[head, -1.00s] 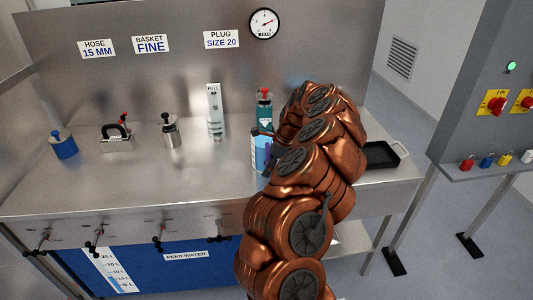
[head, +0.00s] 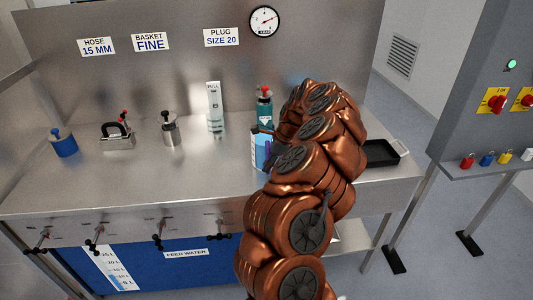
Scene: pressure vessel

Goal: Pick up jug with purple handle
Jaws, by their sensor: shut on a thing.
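The jug (head: 259,150) is a small clear vessel with a white scale and blue liquid, standing upright at the right part of the steel bench. Its purple handle (head: 268,148) faces my arm and is partly covered. My gripper (head: 270,140) is at the handle side, mostly hidden behind my copper-coloured arm; only a dark part shows, shut on the jug's handle. I cannot tell whether the jug's base touches the bench.
A teal bottle with a red top (head: 264,105) stands close behind the jug. A white gauge column marked FULL (head: 214,105) is to the left. The bench's front middle is clear.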

